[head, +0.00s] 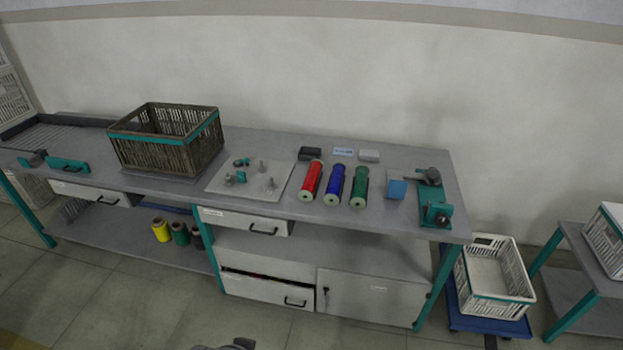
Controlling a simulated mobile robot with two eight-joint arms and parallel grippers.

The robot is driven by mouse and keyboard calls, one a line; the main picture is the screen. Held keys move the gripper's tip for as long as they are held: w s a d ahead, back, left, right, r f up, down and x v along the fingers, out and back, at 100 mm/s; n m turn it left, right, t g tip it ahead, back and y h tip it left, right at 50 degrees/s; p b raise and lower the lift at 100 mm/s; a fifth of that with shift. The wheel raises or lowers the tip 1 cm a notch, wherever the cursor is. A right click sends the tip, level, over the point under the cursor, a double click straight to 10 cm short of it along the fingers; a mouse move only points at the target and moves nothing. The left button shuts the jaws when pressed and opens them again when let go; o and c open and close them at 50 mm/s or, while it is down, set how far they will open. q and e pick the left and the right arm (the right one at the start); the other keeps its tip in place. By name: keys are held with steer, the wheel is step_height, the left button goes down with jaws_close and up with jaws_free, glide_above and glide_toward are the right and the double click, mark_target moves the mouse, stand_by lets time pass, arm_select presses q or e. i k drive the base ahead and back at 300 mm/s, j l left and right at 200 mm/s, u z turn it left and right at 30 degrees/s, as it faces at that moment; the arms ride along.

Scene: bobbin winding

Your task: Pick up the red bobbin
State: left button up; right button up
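The red bobbin (311,180) lies on the grey workbench (400,213), its pale round end toward the front edge. It is the leftmost of three long bobbins, with the blue bobbin (334,185) and the green bobbin (359,187) to its right. The red bobbin is in plain view and nothing holds it. Neither of my grippers can be made out in the head view. Only small dark shapes show at the bottom edge, and I cannot tell what they are.
A pale board (248,206) with small metal parts lies left of the red bobbin, and a brown slatted crate (152,158) stands further left. A green-based device (436,213) sits at the right end. Drawers (245,223) are under the top. A white crate (492,279) stands at right.

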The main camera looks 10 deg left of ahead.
mark_target(305, 195)
steer(key=i+l, duration=0.45)
steer(key=i, duration=0.2)
steer(key=i+l, duration=0.5)
steer(key=i, duration=0.15)
steer(key=j+u, duration=0.1)
steer(key=j, duration=0.3)
steer(key=i+j+u, duration=0.1)
steer(key=j, duration=0.3)
steer(key=i+j+u, duration=0.1)
steer(key=j, duration=0.3)
steer(key=i+j+u, duration=0.15)
steer(key=j, duration=0.25)
steer(key=j+u, duration=0.1)
steer(key=j, duration=0.25)
steer(key=i, duration=0.05)
